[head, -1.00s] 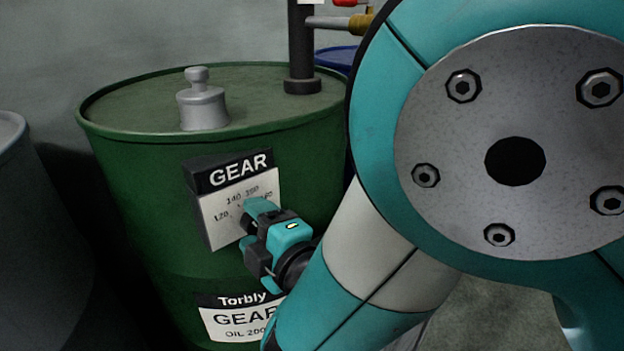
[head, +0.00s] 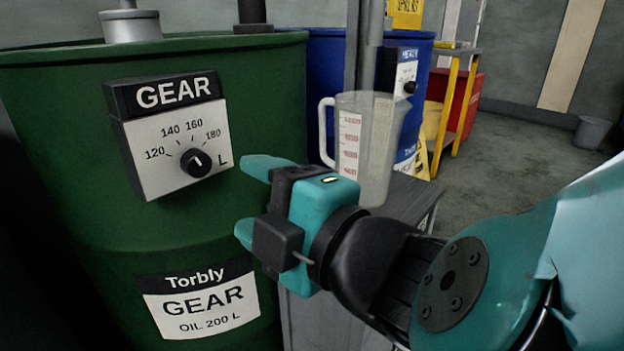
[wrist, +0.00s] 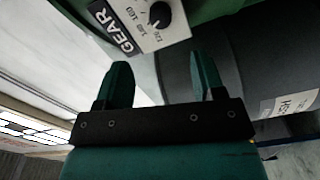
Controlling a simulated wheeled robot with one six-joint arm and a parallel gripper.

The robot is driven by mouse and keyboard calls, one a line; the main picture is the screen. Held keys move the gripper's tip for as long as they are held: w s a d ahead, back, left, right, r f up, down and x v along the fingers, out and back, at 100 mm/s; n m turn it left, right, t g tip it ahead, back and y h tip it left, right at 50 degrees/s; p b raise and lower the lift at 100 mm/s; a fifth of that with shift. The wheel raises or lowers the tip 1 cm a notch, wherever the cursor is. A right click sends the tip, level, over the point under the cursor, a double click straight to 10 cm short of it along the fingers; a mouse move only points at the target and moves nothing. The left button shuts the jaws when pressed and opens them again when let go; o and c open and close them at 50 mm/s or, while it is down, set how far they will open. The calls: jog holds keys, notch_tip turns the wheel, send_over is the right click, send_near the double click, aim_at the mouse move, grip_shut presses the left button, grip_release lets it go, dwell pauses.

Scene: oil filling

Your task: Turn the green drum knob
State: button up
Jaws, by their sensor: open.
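The green drum (head: 85,235) fills the left of the head view. On its front is a white dial panel headed GEAR (head: 160,95), marked 120 to 180 L. The black round knob (head: 196,162) sits low on this panel, with a white pointer line. My gripper (head: 250,200) is open and empty, right of the panel and apart from the knob, its fingers pointing left. In the wrist view the knob (wrist: 160,14) shows at the top, beyond and above the two spread teal fingers (wrist: 163,82).
A clear measuring jug (head: 370,140) stands on a grey stand (head: 405,198) behind my gripper. A blue drum (head: 325,75) with its own dial panel is farther back. A yellow-framed stand (head: 462,105) and a grey bin (head: 592,132) are at the right, with open floor between.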

jog(key=b+v, duration=0.5)
jog(key=b, duration=0.2)
jog(key=shift+s+d, duration=0.25)
jog(key=shift+d, duration=0.05)
jog(key=w+d+f+m+g+h+p, duration=0.35)
jog(key=d+m+h+p, duration=0.3)
jog(key=m, duration=0.25)
jog(key=s+d+r+m+g+h+p, duration=0.2)
jog(key=s+d+m+g+h+p, duration=0.1)
jog(key=s+d+m+g+p, duration=0.55)
notch_tip(320, 180, up, 38)
jog(key=w+d+p, duration=0.1)
jog(key=p, duration=3.6)
